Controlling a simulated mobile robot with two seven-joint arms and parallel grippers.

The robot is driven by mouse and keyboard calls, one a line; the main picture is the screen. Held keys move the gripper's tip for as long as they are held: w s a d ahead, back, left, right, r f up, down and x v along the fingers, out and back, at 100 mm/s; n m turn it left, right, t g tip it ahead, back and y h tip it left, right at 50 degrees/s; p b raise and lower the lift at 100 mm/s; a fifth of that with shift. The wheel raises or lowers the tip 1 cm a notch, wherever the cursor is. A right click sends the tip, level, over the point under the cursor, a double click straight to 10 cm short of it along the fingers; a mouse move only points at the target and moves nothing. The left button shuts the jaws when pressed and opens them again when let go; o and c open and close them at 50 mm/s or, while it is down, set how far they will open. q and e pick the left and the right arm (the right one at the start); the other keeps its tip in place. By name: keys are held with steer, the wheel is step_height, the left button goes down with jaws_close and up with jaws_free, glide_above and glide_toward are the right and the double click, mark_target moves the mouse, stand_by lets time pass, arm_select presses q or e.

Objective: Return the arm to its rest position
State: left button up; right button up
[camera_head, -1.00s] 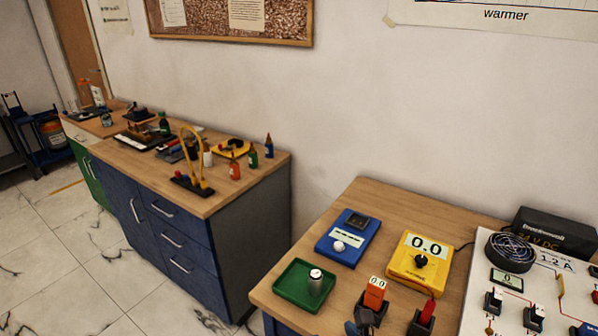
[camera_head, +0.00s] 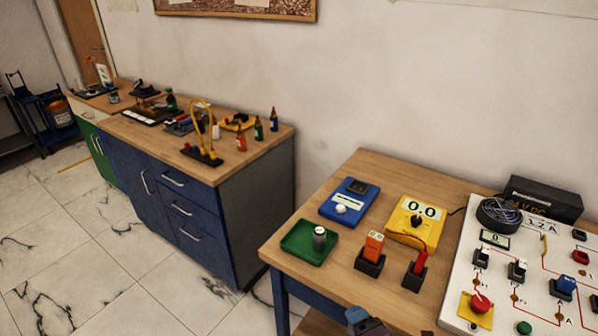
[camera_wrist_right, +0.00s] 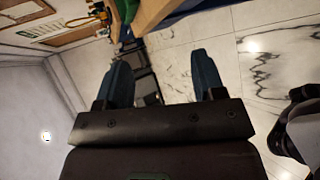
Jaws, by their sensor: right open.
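My right gripper (camera_wrist_right: 163,80) shows in the right wrist view with its two dark blue fingers apart and nothing between them. Beyond the fingers are the tiled floor and a bench edge. In the head view, a small blue and dark piece of my arm or gripper (camera_head: 366,322) shows at the bottom edge, in front of the bench. Most of it is cut off by the frame, and I cannot tell for certain which arm it belongs to. My left gripper is not in view.
The near bench (camera_head: 330,262) holds a green tray (camera_head: 296,251) with a grey cylinder (camera_head: 319,237), a blue box (camera_head: 333,213), a yellow meter (camera_head: 403,236), orange (camera_head: 374,246) and red (camera_head: 420,263) handled pieces in black holders, and a white circuit board (camera_head: 453,300).

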steer(key=s+d+f+m+h, duration=0.2)
steer(key=d+m, duration=0.5)
steer(key=m, duration=0.4)
steer(key=s+d+f+m+h, duration=0.2)
steer(key=s+d+f+m, duration=0.3)
steer(key=m, duration=0.6)
steer(key=s+d, duration=0.2)
steer(key=d, duration=0.1)
steer(key=shift+d+f, duration=0.15)
steer(key=shift+d, duration=0.05)
